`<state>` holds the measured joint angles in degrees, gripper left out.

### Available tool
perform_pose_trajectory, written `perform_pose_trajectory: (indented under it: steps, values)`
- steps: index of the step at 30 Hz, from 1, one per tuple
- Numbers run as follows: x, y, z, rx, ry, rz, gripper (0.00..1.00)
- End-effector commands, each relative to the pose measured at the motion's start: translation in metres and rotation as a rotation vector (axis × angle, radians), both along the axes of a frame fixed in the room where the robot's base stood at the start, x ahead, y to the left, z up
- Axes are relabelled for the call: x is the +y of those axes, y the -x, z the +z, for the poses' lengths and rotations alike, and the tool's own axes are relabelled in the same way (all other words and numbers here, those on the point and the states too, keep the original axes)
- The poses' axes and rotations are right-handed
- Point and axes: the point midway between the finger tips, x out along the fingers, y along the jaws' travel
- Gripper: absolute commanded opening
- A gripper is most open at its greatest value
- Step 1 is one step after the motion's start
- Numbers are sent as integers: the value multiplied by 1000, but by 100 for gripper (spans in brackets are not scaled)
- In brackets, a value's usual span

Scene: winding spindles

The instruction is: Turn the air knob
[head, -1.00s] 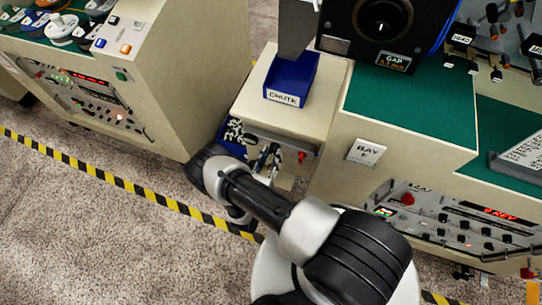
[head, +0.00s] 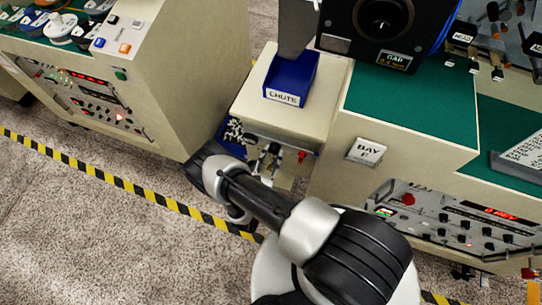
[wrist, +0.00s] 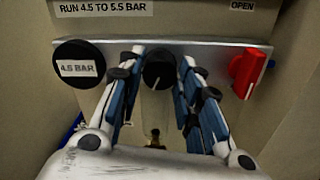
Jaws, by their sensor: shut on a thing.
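The air knob (wrist: 160,70) is a round black knob with a white pointer line. In the wrist view it sits at the middle of a silver plate, above a clear bowl with a brass fitting. A black gauge (wrist: 77,68) at the left reads 4.5 BAR. In the head view my gripper (head: 264,160) reaches the front of the cream cabinet below the chute; the knob is too small to tell there.
A label above reads RUN 4.5 TO 5.5 BAR (wrist: 103,8). A blue chute bin (head: 290,80) stands on the cabinet. Cabinet walls flank my arm.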

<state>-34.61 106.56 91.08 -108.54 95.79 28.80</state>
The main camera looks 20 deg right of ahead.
Motion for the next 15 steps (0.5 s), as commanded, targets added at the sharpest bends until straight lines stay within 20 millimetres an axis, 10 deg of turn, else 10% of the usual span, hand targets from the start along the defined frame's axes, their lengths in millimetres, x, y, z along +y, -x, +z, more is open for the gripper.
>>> perform_pose_trajectory:
  steps: [15]
  values:
    - [-1,1,-1,-189,-263,-1,9]
